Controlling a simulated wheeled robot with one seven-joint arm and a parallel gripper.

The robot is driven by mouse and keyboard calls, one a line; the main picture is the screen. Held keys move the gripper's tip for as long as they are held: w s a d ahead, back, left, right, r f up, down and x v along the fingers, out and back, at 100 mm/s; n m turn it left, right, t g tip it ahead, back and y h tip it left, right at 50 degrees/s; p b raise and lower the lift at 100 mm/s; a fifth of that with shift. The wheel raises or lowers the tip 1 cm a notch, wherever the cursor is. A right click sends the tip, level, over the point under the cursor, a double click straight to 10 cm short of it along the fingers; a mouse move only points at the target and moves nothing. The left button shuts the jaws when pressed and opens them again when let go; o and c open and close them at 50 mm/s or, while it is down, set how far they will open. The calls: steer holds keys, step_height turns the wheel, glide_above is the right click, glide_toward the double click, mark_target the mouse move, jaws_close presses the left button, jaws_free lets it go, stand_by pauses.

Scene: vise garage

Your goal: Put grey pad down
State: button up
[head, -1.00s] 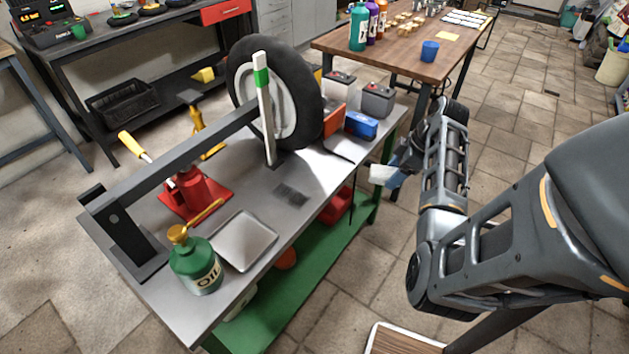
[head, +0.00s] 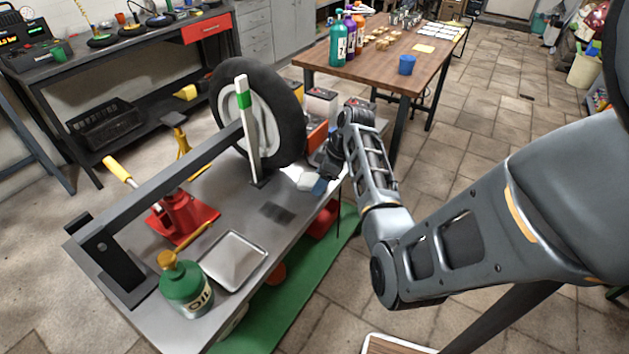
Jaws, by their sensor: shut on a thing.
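My gripper (head: 318,178) is over the right part of the grey workbench (head: 330,202), in front of the car parts at its far end. It is shut on a small pale grey piece, the grey pad (head: 306,182), with a blue part (head: 321,186) showing beside it. The pad seems a little above the bench top; whether it touches cannot be told. My wrist hides part of the gripper. A dark square patch (head: 277,213) lies on the bench to the left and nearer.
A wheel with a tyre (head: 290,110) and a white post (head: 248,130) stand left of my gripper. A red jack (head: 182,212), a metal tray (head: 236,262) and a green oil can (head: 187,290) are on the near left of the bench. The bench around the dark patch is clear.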

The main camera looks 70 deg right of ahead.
steer(key=shift+w+a+f, duration=0.1)
steer(key=shift+w+f, duration=0.1)
steer(key=shift+w, duration=0.25)
steer(key=shift+w+a+f, duration=0.1)
steer(key=shift+w+f, duration=0.1)
steer(key=shift+w, duration=0.25)
steer(key=shift+f, duration=0.4)
steer(key=o, duration=1)
steer(key=shift+f, duration=0.1)
